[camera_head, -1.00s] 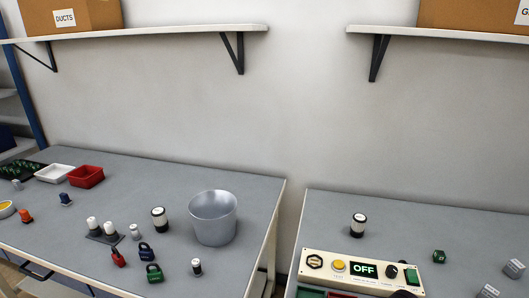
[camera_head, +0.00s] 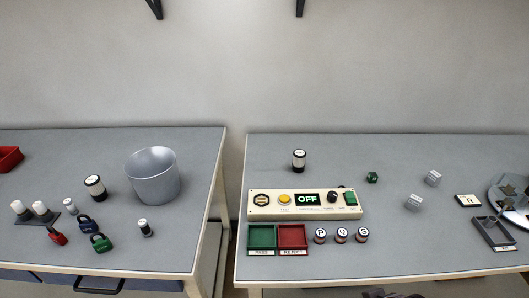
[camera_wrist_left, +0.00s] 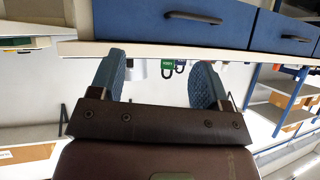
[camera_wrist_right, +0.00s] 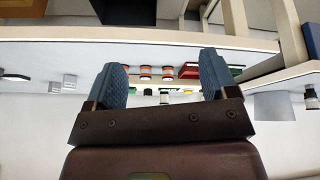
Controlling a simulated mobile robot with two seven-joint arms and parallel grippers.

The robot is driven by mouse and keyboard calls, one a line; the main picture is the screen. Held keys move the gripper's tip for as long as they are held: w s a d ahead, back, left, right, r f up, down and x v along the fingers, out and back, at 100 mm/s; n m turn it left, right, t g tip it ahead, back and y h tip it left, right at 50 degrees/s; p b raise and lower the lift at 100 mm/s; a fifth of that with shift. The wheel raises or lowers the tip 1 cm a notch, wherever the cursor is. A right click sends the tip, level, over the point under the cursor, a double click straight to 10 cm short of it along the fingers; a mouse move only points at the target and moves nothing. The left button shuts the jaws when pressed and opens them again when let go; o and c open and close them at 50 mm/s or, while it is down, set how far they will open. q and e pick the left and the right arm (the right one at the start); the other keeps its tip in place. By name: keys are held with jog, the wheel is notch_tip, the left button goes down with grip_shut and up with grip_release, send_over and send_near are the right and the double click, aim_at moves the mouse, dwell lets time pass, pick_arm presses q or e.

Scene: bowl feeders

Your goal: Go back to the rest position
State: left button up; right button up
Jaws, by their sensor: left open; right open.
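My left gripper (camera_wrist_left: 160,84) shows in the left wrist view with its two blue fingers apart and nothing between them. A table edge and blue drawers lie beyond its fingertips. My right gripper (camera_wrist_right: 162,80) shows in the right wrist view, also with its fingers apart and empty. A table edge with small objects on the top lies beyond it. Neither gripper's fingers can be made out in the head view. Part of something dark shows at the bottom edge of that view, too little to tell what it is.
The left table holds a metal bucket (camera_head: 152,178), padlocks (camera_head: 101,242) and small cylinders. The right table holds a control panel (camera_head: 305,204) reading OFF, a green tray (camera_head: 262,237), a red tray (camera_head: 292,237) and cubes. A gap (camera_head: 231,165) separates the tables.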

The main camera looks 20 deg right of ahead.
pick_arm(q)
notch_tip(320, 180, down, 9)
jog(key=b, duration=0.8)
jog(key=shift+s+d+g, duration=0.15)
jog(key=shift+s+g, duration=0.25)
jog(key=shift+s, duration=0.05)
pick_arm(e)
jog(key=w+f+t, duration=0.2)
jog(key=f+t, duration=0.1)
jog(key=f, duration=0.5)
jog(key=w+f+t+y, duration=0.1)
jog(key=w+f+t, duration=0.1)
jog(key=f, duration=0.7)
jog(key=shift+w+a+f+n+t, duration=0.25)
jog(key=shift+w+f+n+t, duration=0.05)
jog(key=shift+n+t, duration=0.1)
